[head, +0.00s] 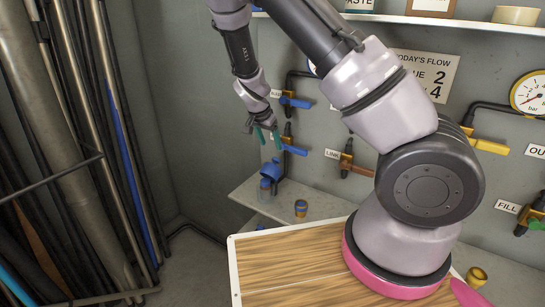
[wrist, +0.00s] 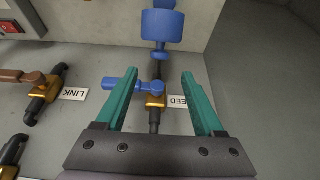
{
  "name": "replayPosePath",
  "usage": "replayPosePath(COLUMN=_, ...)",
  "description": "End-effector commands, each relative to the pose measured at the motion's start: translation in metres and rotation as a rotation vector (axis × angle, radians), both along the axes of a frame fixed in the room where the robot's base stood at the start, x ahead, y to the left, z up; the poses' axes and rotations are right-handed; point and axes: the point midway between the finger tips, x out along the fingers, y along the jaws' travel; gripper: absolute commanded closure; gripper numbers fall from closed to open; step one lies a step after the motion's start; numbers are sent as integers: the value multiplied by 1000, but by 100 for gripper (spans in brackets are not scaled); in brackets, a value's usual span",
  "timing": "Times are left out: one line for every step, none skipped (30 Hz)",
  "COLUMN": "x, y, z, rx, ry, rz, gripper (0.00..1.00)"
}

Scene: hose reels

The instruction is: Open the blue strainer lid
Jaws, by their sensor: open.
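A blue strainer (head: 271,171) sits at the left end of the shelf by the wall, below the pipes; I cannot tell whether its lid is shut. In the wrist view a blue cylindrical part (wrist: 163,29), apparently the strainer, is at the top, beyond my fingertips. My gripper (head: 264,134) has teal fingers spread apart and empty, above the strainer in the head view. In the wrist view my gripper (wrist: 159,76) spans a blue valve lever (wrist: 120,85) and a brass valve body (wrist: 155,101) lying behind the fingers; contact cannot be judged.
More valves with blue, brown and yellow handles (head: 490,146) line the wall. A small blue-and-yellow cup (head: 300,208) stands on the ledge (head: 325,207). A wooden-topped table (head: 290,265) is in front. Tall pipes (head: 65,130) crowd the left.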

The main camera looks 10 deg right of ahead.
Motion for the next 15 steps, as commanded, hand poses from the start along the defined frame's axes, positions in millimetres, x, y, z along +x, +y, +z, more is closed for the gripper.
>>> replayPosePath(x=2, y=-4, z=-10, rx=-1, ry=2, rz=-3, gripper=30)
replayPosePath(x=4, y=-6, z=-16, rx=-2, ry=3, rz=-5, gripper=30)
replayPosePath(x=6, y=-8, z=-23, rx=-2, ry=3, rz=-2, gripper=30)
replayPosePath(x=8, y=-10, z=-29, rx=-1, ry=3, rz=-3, gripper=30)
replayPosePath(x=9, y=-12, z=-34, rx=-2, ry=3, rz=-2, gripper=30)
replayPosePath(x=12, y=-13, z=-41, rx=-1, ry=2, rz=-2, gripper=30)
replayPosePath(x=13, y=-15, z=-46, rx=-2, ry=2, rz=-2, gripper=30)
replayPosePath(x=15, y=-16, z=-51, rx=-1, ry=1, rz=-2, gripper=30)
replayPosePath(x=16, y=-18, z=-57, rx=-1, ry=2, rz=-1, gripper=30)
replayPosePath(x=17, y=-19, z=-61, rx=-1, ry=2, rz=-1, gripper=30)
replayPosePath(x=19, y=-20, z=-65, rx=-1, ry=1, rz=-1, gripper=30)
replayPosePath(x=20, y=-21, z=-69, rx=-1, ry=1, rz=1, gripper=30)
replayPosePath(x=21, y=-21, z=-72, rx=0, ry=0, rz=1, gripper=30)
replayPosePath(x=22, y=-22, z=-74, rx=0, ry=0, rz=1, gripper=30)
replayPosePath(x=23, y=-23, z=-76, rx=0, ry=0, rz=1, gripper=30)
